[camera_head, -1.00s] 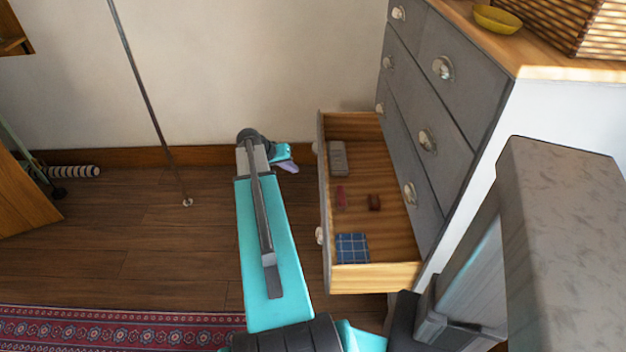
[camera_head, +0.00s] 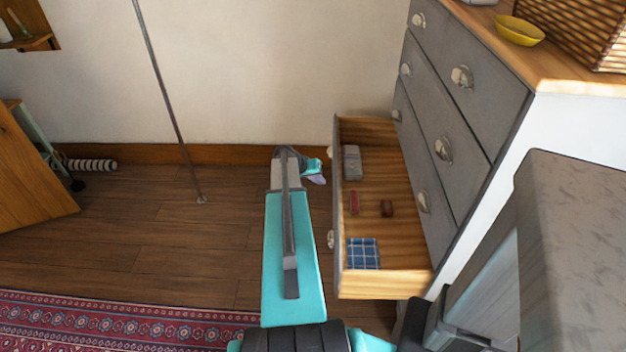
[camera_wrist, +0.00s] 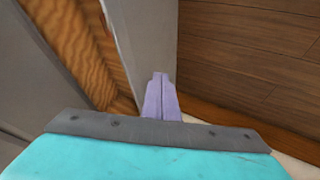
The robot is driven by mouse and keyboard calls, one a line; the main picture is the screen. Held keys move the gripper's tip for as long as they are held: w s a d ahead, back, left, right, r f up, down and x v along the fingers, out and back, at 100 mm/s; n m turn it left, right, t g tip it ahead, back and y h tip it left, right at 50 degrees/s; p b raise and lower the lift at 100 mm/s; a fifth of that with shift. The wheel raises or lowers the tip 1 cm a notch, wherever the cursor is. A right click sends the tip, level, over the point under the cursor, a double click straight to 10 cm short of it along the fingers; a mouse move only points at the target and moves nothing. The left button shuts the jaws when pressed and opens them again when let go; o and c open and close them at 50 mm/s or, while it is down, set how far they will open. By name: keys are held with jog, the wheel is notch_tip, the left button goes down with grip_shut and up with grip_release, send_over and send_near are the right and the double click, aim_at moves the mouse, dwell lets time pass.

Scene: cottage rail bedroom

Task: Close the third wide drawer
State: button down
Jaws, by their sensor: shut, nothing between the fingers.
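The open drawer (camera_head: 338,270) is a low wide drawer of the grey dresser (camera_head: 462,115), pulled far out to the left. Its grey front also shows in the wrist view (camera_wrist: 148,40), with its wooden inside to the left. My gripper (camera_head: 317,179) is low, just outside the drawer front, near its far end. Its pale purple fingers (camera_wrist: 161,98) are shut and empty, with their tips overlapping the front panel in the wrist view. I cannot tell whether they touch it. The drawer front's outer face is mostly hidden in the head view.
A yellow bowl (camera_head: 520,31) and a wicker basket (camera_head: 580,30) stand on the dresser. A thin pole (camera_head: 170,100) and a patterned rug (camera_head: 110,322) are left; floor between is clear.

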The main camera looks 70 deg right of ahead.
jog(key=shift+s+d+r, duration=0.1)
jog(key=shift+s+d, duration=0.15)
jog(key=shift+s, duration=0.35)
jog(key=shift+s+d, duration=0.2)
jog(key=shift+s, duration=0.4)
jog(key=shift+s+d+r, duration=0.1)
jog(key=shift+s+d, duration=0.15)
jog(key=shift+s, duration=0.35)
